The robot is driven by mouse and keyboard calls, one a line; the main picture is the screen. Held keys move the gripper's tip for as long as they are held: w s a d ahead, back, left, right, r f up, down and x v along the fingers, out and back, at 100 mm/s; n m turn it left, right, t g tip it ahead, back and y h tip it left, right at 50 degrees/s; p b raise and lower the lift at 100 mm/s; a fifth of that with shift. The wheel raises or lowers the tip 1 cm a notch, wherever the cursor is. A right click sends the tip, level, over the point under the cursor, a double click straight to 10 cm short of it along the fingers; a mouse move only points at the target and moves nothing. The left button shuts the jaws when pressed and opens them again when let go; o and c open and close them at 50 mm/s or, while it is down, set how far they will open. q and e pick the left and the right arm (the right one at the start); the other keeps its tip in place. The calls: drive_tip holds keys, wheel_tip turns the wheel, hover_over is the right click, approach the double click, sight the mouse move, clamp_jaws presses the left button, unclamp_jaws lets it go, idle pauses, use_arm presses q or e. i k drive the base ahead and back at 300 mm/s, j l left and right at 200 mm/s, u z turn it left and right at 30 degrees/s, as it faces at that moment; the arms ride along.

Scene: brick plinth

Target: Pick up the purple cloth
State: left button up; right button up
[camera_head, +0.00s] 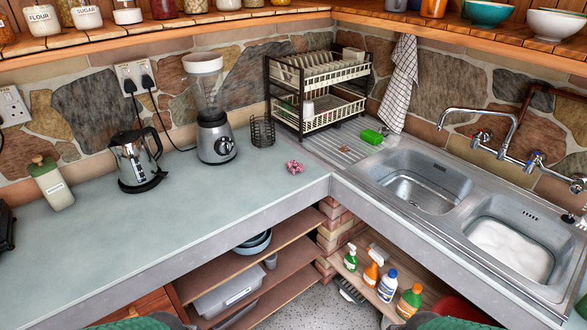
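A small crumpled pinkish-purple cloth (295,167) lies on the grey-green countertop (215,205), near the inner corner where the counter meets the sink unit. It stands apart from other objects, with bare counter around it. Neither of my grippers shows in the head view. Only green and grey parts, which seem to be my own arms, show at the bottom edge, well below and in front of the cloth.
A black wire holder (262,132), blender (214,135) and kettle (136,160) stand behind and left of the cloth. A dish rack (318,90) and green block (371,137) are behind right. Open shelves (250,262) lie below the counter edge. The front counter is clear.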

sight(295, 166)
drive_tip(key=i+l+u, duration=0.15)
drive_tip(key=i+u, duration=0.2)
drive_tip(key=i, duration=0.2)
drive_tip(key=i+l+u, duration=0.75)
drive_tip(key=i, duration=0.25)
